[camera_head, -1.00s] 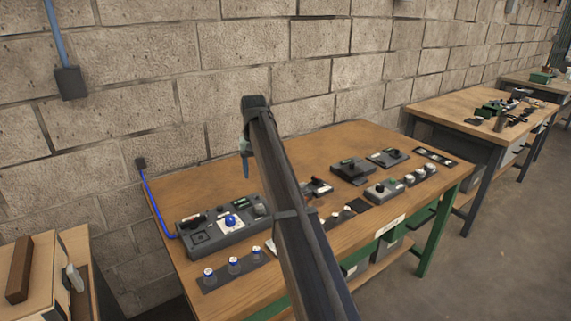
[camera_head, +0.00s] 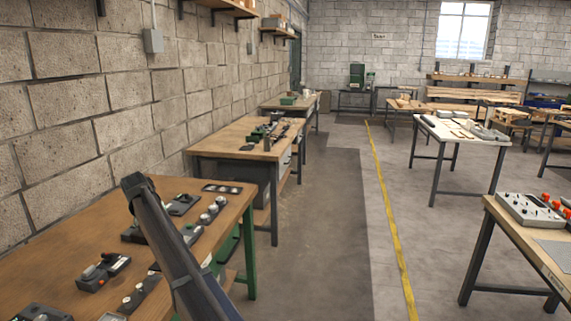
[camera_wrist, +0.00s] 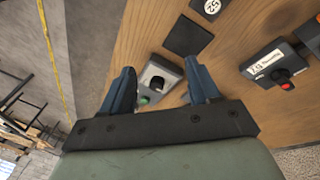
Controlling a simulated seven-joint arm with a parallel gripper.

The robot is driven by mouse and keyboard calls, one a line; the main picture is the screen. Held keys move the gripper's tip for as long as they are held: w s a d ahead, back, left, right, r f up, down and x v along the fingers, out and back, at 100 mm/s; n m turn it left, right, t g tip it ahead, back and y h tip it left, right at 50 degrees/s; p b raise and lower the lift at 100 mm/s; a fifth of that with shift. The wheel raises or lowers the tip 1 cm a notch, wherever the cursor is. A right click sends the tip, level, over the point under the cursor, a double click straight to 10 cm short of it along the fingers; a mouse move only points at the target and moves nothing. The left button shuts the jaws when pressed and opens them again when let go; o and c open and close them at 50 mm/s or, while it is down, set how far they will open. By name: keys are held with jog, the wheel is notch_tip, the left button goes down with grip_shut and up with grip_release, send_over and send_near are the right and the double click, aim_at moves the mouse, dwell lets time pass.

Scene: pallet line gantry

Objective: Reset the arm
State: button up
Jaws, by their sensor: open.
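My gripper (camera_wrist: 160,78) is open in the wrist view, with its two blue-grey fingers apart. The space between them holds nothing. A small grey device (camera_wrist: 158,76) with a white top and a green button shows between and beyond the fingers, above the wooden bench top (camera_wrist: 140,30). I cannot tell how far it is from the fingertips. In the head view my dark arm slants over the near bench (camera_head: 65,240) at the lower left. The gripper itself cannot be made out there.
The near bench carries several small control boxes, including a black one (camera_head: 104,271). A second bench (camera_head: 232,140) stands behind it along the block wall. A clear floor aisle with a yellow line (camera_head: 385,215) runs beside them. Another bench (camera_head: 495,240) stands at the right.

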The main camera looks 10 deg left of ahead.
jog(key=w+d+f+m+h, duration=0.1)
jog(key=w+d+f, duration=0.3)
jog(key=d+f, duration=0.6)
jog(key=w+d+f+m, duration=0.1)
jog(key=w+d+f, duration=0.2)
jog(key=d+f, duration=0.7)
jog(key=s+d+f+m+g, duration=0.15)
jog(key=s+d+f, duration=0.25)
jog(key=d+f, duration=0.8)
jog(key=s+d+f+g, duration=0.2)
jog(key=s+d+f, duration=0.2)
jog(key=d+f, duration=0.75)
jog(key=s+d+f+m+g, duration=0.15)
jog(key=s+d+f, duration=0.35)
jog(key=s+d, duration=0.5)
jog(key=s+d+f+g, duration=0.2)
jog(key=s+d+f, duration=0.3)
jog(key=s+d, duration=0.55)
jog(key=s+d+f+m+g+y, duration=0.1)
jog(key=s+d, duration=0.4)
jog(key=s, duration=0.6)
jog(key=s+d+f+m+g+y, duration=0.1)
jog(key=s+d, duration=0.4)
jog(key=s, duration=0.7)
jog(key=shift+d+f+m+g, duration=0.15)
jog(key=shift+f+m+g, duration=0.15)
jog(key=shift+f+m, duration=0.1)
